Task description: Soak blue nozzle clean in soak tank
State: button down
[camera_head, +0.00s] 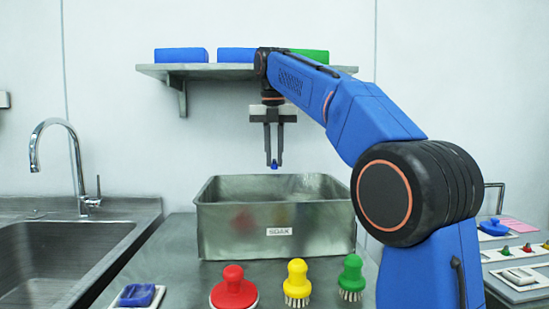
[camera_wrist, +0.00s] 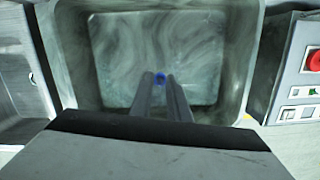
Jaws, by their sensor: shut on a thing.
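The blue nozzle (camera_head: 274,164) is a small blue piece between the fingertips of my gripper (camera_head: 274,158). My gripper points straight down and is shut on it. The soak tank (camera_head: 277,232) is a grey metal open box with a SOAK label on its front. My gripper and the nozzle are above the tank's opening. In the wrist view the nozzle (camera_wrist: 160,77) shows at the tips of my gripper (camera_wrist: 161,82), over the inside of the tank (camera_wrist: 100,65). The nozzle's upper part is hidden by the fingers.
A sink (camera_head: 60,260) with a faucet (camera_head: 75,165) is on the left. A red brush (camera_head: 233,290), a yellow brush (camera_head: 297,282) and a green brush (camera_head: 351,278) stand before the tank. A shelf (camera_head: 220,72) with blue and green boxes hangs behind my arm.

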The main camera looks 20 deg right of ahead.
jog(key=shift+f, duration=8.2)
jog(key=shift+r, duration=0.1)
jog(key=shift+r, duration=7.7)
